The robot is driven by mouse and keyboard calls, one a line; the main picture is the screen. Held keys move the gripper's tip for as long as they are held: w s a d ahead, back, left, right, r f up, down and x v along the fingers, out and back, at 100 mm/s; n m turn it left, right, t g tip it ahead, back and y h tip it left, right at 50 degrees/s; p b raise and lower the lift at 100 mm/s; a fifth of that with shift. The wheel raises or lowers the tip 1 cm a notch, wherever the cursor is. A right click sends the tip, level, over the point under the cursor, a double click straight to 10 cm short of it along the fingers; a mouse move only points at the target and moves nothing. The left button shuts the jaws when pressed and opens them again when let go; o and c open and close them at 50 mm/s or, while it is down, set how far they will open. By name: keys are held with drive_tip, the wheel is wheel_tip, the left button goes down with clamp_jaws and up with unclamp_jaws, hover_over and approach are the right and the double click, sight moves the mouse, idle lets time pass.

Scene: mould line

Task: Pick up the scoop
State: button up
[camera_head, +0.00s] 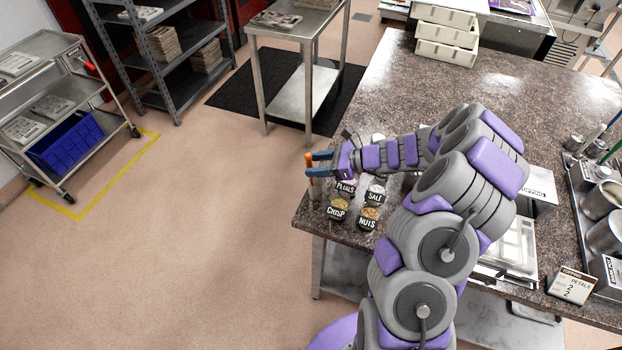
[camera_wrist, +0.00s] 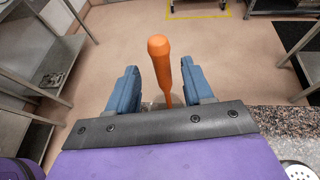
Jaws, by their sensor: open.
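The scoop shows as an upright orange handle (camera_head: 309,159) at the left corner of the stone counter. Its lower end is hidden in both views. My gripper (camera_head: 314,164) reaches in from the right, with its blue fingers at the handle.
Jars labelled Petals (camera_head: 345,188), Salt (camera_head: 376,194), Crisp (camera_head: 337,212) and Nuts (camera_head: 369,218) stand close below my gripper. A steel table (camera_head: 295,25) and open floor lie beyond the counter's left edge.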

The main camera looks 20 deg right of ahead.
sight(309, 166)
drive_tip(key=shift+w+a+f+b, duration=0.55)
drive_tip(key=shift+w+a+f, duration=0.4)
drive_tip(key=shift+f, duration=0.25)
drive_tip(key=shift+w+a, duration=0.15)
drive_tip(key=shift+a, duration=0.85)
drive_tip(key=shift+d+f, duration=0.1)
drive_tip(key=shift+d, duration=0.3)
drive_tip(key=c, duration=0.7)
clamp_jaws()
drive_tip(key=shift+a, duration=0.15)
